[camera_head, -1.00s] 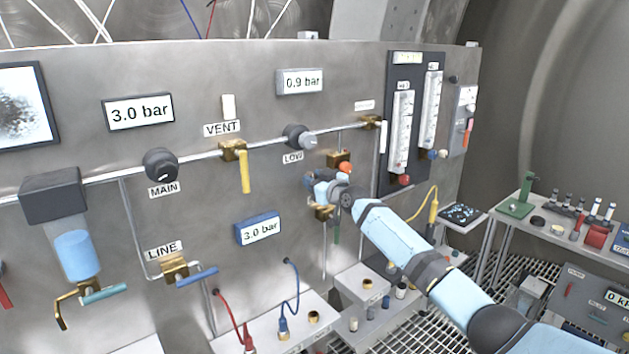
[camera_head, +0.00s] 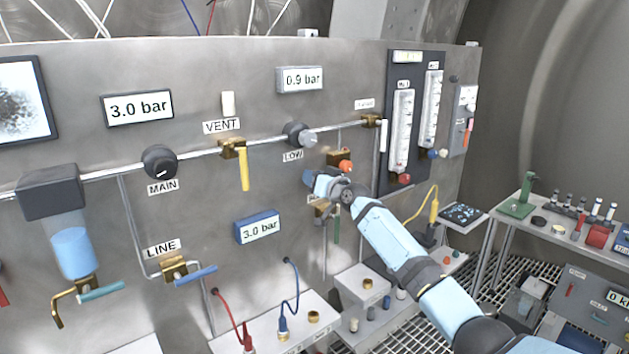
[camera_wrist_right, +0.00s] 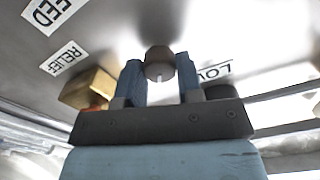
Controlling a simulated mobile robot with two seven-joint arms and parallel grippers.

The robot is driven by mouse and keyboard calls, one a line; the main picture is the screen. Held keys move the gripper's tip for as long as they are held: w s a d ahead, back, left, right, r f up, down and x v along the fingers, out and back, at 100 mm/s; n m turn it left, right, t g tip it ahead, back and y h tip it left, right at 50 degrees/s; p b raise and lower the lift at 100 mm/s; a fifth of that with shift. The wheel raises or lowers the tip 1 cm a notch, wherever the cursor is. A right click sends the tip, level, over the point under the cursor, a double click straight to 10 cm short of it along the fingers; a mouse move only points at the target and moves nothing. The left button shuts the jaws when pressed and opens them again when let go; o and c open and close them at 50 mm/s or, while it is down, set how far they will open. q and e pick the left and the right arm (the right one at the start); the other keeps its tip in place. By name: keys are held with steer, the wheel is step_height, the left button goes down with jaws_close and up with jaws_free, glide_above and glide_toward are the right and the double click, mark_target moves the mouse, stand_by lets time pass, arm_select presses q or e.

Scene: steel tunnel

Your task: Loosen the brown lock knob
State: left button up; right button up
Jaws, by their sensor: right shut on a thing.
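The brown lock knob (camera_wrist_right: 159,61) is a short round knob with a pale mark on its face. In the right wrist view it sits between the two blue fingers of my right gripper (camera_wrist_right: 160,80), which is shut on it. In the head view my right gripper (camera_head: 317,181) is against the panel, below the LOW knob (camera_head: 298,135) and beside the orange relief knob (camera_head: 345,167). There the gripper hides the brown knob. My left gripper is not in view.
A brass valve with a green handle (camera_head: 337,225) hangs just below my right gripper. The yellow vent handle (camera_head: 245,170) and a blue-framed display (camera_head: 257,228) are to its left. Flow tubes (camera_head: 402,130) stand to its right. Fittings sit on a bench below.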

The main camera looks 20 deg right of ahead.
steer(key=shift+m+p, duration=1.65)
steer(key=shift+m, duration=4.45)
steer(key=o, duration=0.9)
